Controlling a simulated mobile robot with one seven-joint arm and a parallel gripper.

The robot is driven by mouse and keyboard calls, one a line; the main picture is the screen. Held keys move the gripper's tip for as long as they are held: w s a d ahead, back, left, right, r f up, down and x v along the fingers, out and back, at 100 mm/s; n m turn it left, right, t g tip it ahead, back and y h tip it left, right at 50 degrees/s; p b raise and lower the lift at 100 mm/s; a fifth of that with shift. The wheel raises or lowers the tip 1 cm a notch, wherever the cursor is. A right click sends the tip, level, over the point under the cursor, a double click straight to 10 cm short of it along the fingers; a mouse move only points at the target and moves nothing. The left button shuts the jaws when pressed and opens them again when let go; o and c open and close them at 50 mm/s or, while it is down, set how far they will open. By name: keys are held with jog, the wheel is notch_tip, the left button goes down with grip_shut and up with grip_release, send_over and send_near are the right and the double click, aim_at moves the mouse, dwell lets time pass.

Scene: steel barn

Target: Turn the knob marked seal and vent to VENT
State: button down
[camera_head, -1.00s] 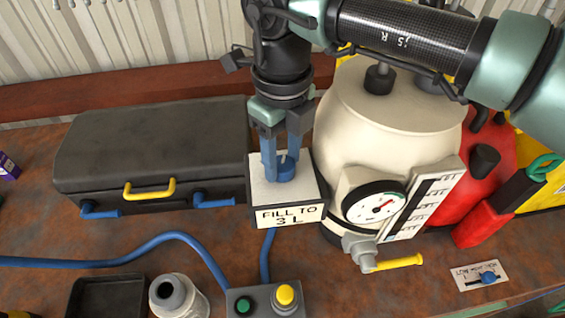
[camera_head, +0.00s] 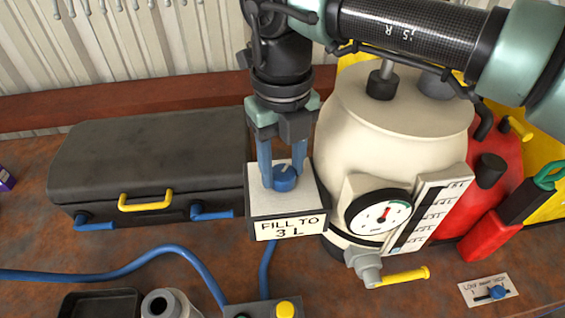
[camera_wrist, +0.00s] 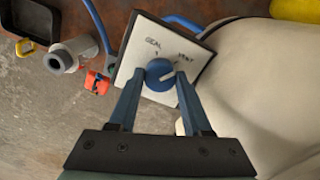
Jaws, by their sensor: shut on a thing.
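A blue round knob (camera_wrist: 160,75) with a white pointer line sits on the white top of a small box (camera_wrist: 139,48) printed SEAL and VENT. In the wrist view the pointer line aims right and slightly up, to the VENT side. In the head view the knob (camera_head: 285,180) is on the same box (camera_head: 258,201), whose front plate reads FILL TO 3 L. My gripper (camera_wrist: 158,78) points down at the box, its blue fingers shut on the knob from both sides. In the head view my gripper (camera_head: 283,175) partly covers the knob.
A cream pressure vessel (camera_head: 395,130) with dial (camera_head: 379,216) and yellow-handled tap (camera_head: 403,276) stands close right of the box. A dark case (camera_head: 150,160) is close on the left. A blue hose (camera_head: 130,266) and a button box (camera_head: 262,311) lie in front.

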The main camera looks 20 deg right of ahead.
aim_at(283, 172)
jog(key=shift+c, duration=1.7)
grip_release()
notch_tip(283, 172, up, 13)
jog(key=p, duration=0.9)
